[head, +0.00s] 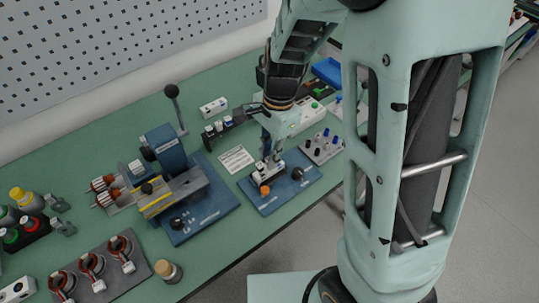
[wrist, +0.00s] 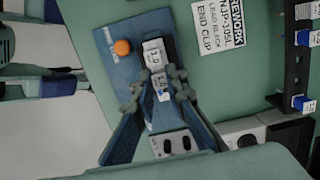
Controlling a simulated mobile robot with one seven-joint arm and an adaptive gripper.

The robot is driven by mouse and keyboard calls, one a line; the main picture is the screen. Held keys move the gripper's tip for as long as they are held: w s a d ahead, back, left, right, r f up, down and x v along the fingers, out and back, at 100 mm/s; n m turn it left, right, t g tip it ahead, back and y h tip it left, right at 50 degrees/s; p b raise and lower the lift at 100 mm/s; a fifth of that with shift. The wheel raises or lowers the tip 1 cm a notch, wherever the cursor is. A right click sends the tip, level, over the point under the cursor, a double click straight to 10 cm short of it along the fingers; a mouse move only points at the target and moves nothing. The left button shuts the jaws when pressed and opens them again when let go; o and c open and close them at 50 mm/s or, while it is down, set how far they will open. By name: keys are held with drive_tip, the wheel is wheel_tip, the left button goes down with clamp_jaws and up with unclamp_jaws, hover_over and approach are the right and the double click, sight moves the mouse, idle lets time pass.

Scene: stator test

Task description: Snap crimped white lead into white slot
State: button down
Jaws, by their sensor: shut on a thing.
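My gripper (wrist: 159,92) points down over a blue fixture plate (wrist: 110,55). Its two fingers close from both sides on a small white labelled piece (wrist: 161,84); I cannot tell whether this is the crimped white lead. A white labelled block (wrist: 154,52) sits on the plate just beyond the fingertips, in a dark holder. The held piece is close to it; whether they touch is unclear. In the head view my gripper (head: 268,152) is low over the same plate (head: 283,194). The white slot and any wire are too small or hidden to make out.
An orange knob (head: 265,190) stands on the plate. A blue lever press (head: 165,150) is to the left, a dark tray of stators (head: 120,278) at front left. A paper card (head: 237,158) lies beside the plate. A grey tray of coloured knobs (head: 322,148) is at right.

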idle(0.4)
drive_tip(key=c, duration=1.9)
unclamp_jaws()
drive_tip(key=r, duration=0.8)
drive_tip(key=d+r, duration=0.1)
drive_tip(key=r, duration=0.2)
drive_tip(key=shift+w+d+r, duration=0.1)
drive_tip(key=shift+w+r, duration=0.3)
